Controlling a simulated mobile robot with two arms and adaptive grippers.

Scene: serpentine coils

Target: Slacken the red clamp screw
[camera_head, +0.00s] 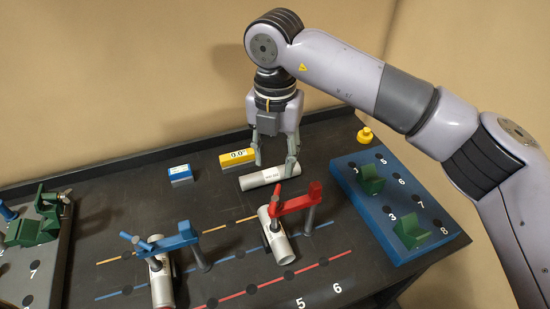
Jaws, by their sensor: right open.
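The red clamp (293,203) reaches over a short white tube (280,248) on the table, its arm joined to a grey post on the right. A small screw shows at the clamp's left end, over the tube; its details are too small to tell. My right gripper (273,168) points down behind the red clamp, apart from it. Its fingers are open, close above or beside a loose white tube (258,180); I cannot tell whether they touch it. My left gripper is not in view.
A blue clamp (178,242) holds another tube (161,285) at the front left. A yellow gauge block (237,157) and a blue box (180,174) lie behind. A blue board (384,232) with green holders is at right, a yellow knob (365,135) behind it. A grey tray (45,275) is at left.

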